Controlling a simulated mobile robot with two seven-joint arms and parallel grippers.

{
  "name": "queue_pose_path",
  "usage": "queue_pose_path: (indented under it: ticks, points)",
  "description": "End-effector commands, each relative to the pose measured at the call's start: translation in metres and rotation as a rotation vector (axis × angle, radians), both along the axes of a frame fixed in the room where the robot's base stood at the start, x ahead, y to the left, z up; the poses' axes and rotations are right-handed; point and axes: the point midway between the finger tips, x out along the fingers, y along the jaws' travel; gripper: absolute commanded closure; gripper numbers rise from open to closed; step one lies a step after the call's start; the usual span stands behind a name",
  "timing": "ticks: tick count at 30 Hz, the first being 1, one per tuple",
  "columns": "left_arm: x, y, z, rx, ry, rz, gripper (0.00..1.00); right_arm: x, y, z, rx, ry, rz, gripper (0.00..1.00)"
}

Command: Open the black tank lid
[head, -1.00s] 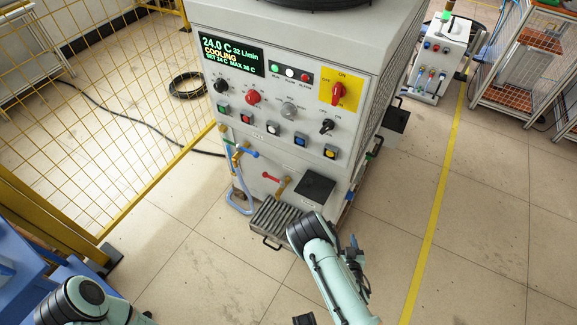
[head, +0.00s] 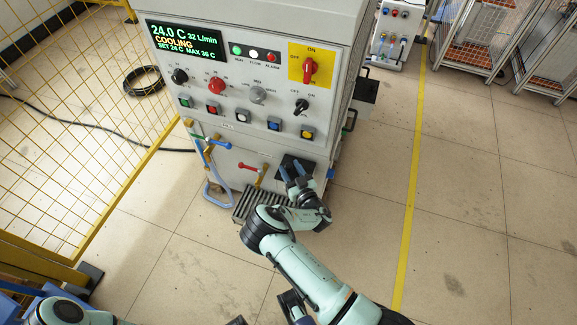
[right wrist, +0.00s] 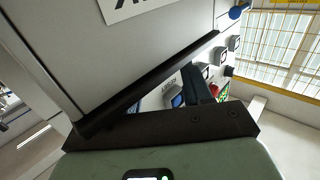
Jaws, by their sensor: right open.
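The black tank lid (head: 288,158) is a dark square flap low on the front of the grey machine, right of the red-handled valve. It looks shut. My right gripper (head: 293,170) is open at the lid and hides part of it in the head view; I cannot tell whether it touches. In the right wrist view the lid (right wrist: 150,85) shows nearly edge-on as a black strip across the grey panel, close in front of the dark gripper finger (right wrist: 196,84). My left arm shows at the bottom left of the head view; its gripper cannot be made out.
The grey machine (head: 230,128) carries a display, knobs and several buttons above the lid. The red-handled valve (head: 254,168) and blue hoses are left of the lid, with a ribbed tray (head: 243,206) below. A yellow mesh fence (head: 85,130) stands at left.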

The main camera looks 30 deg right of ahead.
Motion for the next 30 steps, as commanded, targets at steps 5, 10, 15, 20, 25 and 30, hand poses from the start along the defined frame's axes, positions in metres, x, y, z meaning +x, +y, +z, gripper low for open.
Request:
queue_pose_path:
  ticks: [5,10,15,20,25,30]
  points:
    - [0.001,0.000,-0.002,0.000,-0.003,0.001,0.57,0.016,-0.001,0.000,0.000,0.000,0.000,0.51]
    - [0.001,0.000,-0.002,0.000,-0.004,0.000,0.57,0.020,-0.002,0.000,0.001,0.001,-0.001,0.51]
    - [0.001,0.000,-0.002,0.000,-0.004,0.000,0.57,0.020,-0.002,0.000,0.000,0.001,-0.001,0.51]
    - [0.001,0.000,-0.002,0.000,-0.004,0.000,0.57,0.020,-0.002,0.000,0.000,0.001,-0.001,1.00]
    - [0.001,0.000,-0.002,0.000,-0.004,0.000,0.57,0.020,-0.002,0.000,0.001,0.000,-0.001,1.00]
    - [0.002,0.000,-0.006,0.001,-0.009,0.002,0.57,0.026,-0.002,0.001,0.012,-0.014,-0.001,1.00]
